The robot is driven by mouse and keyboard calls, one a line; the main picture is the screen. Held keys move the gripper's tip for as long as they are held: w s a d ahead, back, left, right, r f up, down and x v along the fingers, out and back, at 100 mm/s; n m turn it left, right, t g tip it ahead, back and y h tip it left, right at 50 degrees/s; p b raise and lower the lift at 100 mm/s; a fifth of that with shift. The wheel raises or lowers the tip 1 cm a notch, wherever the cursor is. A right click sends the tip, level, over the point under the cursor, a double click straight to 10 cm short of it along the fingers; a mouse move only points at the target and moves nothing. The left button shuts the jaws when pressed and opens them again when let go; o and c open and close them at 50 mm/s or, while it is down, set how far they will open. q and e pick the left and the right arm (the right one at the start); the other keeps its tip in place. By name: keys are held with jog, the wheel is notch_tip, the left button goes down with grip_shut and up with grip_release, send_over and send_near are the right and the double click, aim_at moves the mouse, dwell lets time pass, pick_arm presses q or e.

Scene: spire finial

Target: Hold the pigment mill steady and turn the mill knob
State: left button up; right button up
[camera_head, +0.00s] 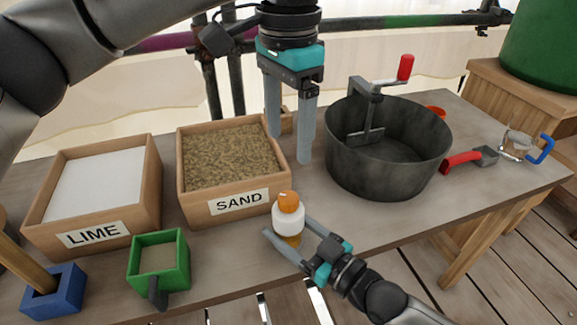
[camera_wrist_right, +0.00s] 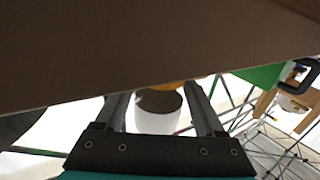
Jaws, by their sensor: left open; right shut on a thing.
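The pigment mill (camera_head: 288,218) is a small upright jar with a white body, an amber lower part and an orange knob (camera_head: 288,199) on top. It stands at the front edge of the table, before the sand box. My right gripper (camera_head: 288,232) comes in from the front and is shut on the mill's body. In the right wrist view the mill's white body (camera_wrist_right: 157,120) sits between the two fingers. My left gripper (camera_head: 290,148) points down, open and empty, behind and above the knob, between the sand box and the dark pot. The mill's underside is hidden in the head view.
A sand box (camera_head: 196,212) and a lime box (camera_head: 60,248) stand left. A dark pot (camera_head: 385,175) with a red-handled crank (camera_head: 405,67) stands right. A green scoop (camera_head: 172,240), a blue block (camera_head: 55,300) and a red-handled trowel (camera_head: 463,161) lie around. Table front is narrow.

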aim_at(288, 196)
pick_arm(q)
notch_tip(288, 196, down, 12)
jog(key=m, duration=3)
grip_shut()
dwell(0.6)
